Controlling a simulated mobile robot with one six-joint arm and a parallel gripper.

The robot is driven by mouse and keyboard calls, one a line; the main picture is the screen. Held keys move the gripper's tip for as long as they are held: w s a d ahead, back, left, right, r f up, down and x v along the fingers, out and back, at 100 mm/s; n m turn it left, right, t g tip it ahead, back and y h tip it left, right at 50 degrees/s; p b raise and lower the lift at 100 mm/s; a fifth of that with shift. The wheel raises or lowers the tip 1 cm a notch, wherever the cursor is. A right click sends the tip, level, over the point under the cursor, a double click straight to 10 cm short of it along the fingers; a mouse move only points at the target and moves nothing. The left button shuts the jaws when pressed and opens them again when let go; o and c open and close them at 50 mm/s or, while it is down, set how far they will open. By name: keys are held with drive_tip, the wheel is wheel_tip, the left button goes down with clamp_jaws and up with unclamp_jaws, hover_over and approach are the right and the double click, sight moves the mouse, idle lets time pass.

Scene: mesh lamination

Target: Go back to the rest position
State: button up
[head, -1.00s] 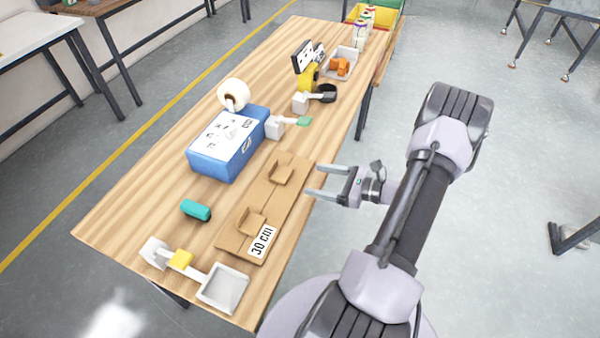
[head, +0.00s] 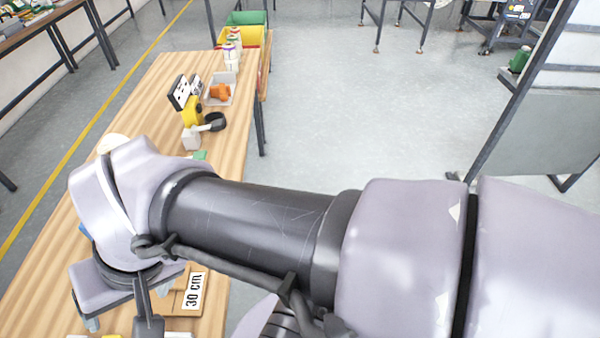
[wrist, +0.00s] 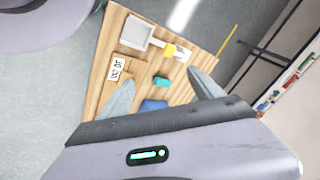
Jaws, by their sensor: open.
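My gripper (wrist: 160,75) is open and empty in the wrist view, its two fingers spread above the wooden table (wrist: 100,80). Between and beyond the fingers lie a teal cylinder (wrist: 161,82) and the top of a blue box (wrist: 153,105). In the head view my arm stretches across the picture from the right and ends over the near part of the wooden table (head: 150,90).
A cardboard piece labelled "30 cm" (head: 193,291) lies at the table's near end. The wrist view shows a white tray (wrist: 137,33) and a yellow block (wrist: 169,50). Farther off stand a grey tray with orange parts (head: 218,90) and a yellow bin (head: 248,38). Floor right of the table is clear.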

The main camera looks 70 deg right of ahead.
drive_tip(key=shift+s+a+r+n+t, duration=0.4)
drive_tip(key=shift+s+r+n+t, duration=0.15)
drive_tip(key=shift+s+n, duration=0.15)
idle(0.8)
